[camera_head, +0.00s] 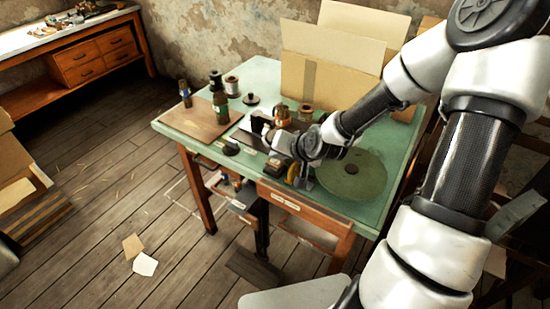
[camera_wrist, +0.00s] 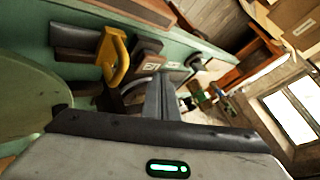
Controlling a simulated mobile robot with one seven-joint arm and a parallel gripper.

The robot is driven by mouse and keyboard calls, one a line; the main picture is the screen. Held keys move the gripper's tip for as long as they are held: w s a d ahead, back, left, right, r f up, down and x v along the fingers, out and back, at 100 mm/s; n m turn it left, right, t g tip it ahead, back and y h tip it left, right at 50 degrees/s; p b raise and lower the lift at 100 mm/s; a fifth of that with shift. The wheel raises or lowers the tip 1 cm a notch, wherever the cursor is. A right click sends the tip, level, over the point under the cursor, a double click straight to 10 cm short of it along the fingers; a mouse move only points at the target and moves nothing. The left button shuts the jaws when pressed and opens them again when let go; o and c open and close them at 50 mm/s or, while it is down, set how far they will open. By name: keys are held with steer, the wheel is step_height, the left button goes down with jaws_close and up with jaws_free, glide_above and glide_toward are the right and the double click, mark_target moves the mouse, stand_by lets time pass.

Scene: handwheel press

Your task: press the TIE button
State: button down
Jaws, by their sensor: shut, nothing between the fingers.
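My gripper (camera_wrist: 165,82) is in the middle of the wrist view, its two dark fingers together and empty. In the head view it is at the end of my arm, over the table's front part, and its fingertips are hard to make out. A dark brown block (camera_wrist: 146,51) stands just beyond the fingertips in the wrist view. A small pale label (camera_wrist: 152,66) is beside it, and another label is to its right; the lettering is too small to read surely. I cannot tell which part is the TIE button, or whether the fingers touch anything.
A yellow handle (camera_wrist: 116,58) stands left of the fingers in the wrist view. A round green disc (camera_head: 350,176) lies on the green table (camera_head: 262,75). Bottles and spools stand at the table's back left. Cardboard (camera_head: 330,60) stands behind. The floor at left is mostly clear.

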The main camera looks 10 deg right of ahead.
mark_target(277, 164)
steer(key=shift+r, duration=0.15)
step_height(277, 164, up, 5)
steer(key=p, duration=0.4)
steer(key=shift+r+p, duration=0.1)
steer(key=shift+p, duration=0.3)
stand_by(0.6)
